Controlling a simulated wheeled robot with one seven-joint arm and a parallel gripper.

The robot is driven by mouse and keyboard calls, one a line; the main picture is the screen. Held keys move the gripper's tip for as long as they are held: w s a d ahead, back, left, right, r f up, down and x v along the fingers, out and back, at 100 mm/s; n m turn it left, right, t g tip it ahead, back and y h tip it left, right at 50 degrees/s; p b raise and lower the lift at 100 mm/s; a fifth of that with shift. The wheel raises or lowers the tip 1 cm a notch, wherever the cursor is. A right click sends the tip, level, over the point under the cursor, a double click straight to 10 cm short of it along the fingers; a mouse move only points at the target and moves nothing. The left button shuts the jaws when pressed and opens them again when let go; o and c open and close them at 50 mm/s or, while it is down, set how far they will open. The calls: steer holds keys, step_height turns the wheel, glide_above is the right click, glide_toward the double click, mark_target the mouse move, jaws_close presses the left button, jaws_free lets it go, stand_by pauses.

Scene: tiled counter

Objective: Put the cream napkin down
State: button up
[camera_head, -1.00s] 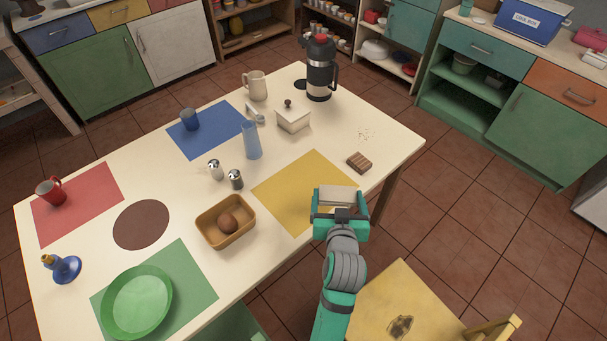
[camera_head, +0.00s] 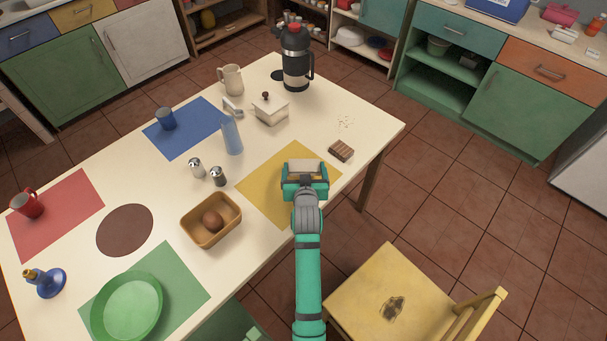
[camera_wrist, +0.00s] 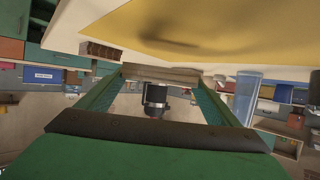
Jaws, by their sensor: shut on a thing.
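The cream napkin (camera_head: 305,166) is a small pale block-like piece held between the fingers of my gripper (camera_head: 305,174). In the head view my gripper is over the right part of the yellow mat (camera_head: 262,181). In the wrist view the napkin (camera_wrist: 160,73) spans the far ends of the two fingers, and the yellow mat (camera_wrist: 225,30) lies close by with a dark shadow on it. The gripper is shut on the napkin. I cannot tell whether the napkin touches the mat.
A brown striped block (camera_head: 341,151) lies right of the mat. Salt and pepper shakers (camera_head: 218,176), a blue glass (camera_head: 232,136) and a tan basket (camera_head: 212,220) with a brown round thing stand left of it. A yellow chair (camera_head: 390,290) stands at the front right.

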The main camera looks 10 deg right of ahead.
steer(key=shift+w+f, duration=0.3)
steer(key=shift+f, duration=1.55)
steer(key=shift+a, duration=0.1)
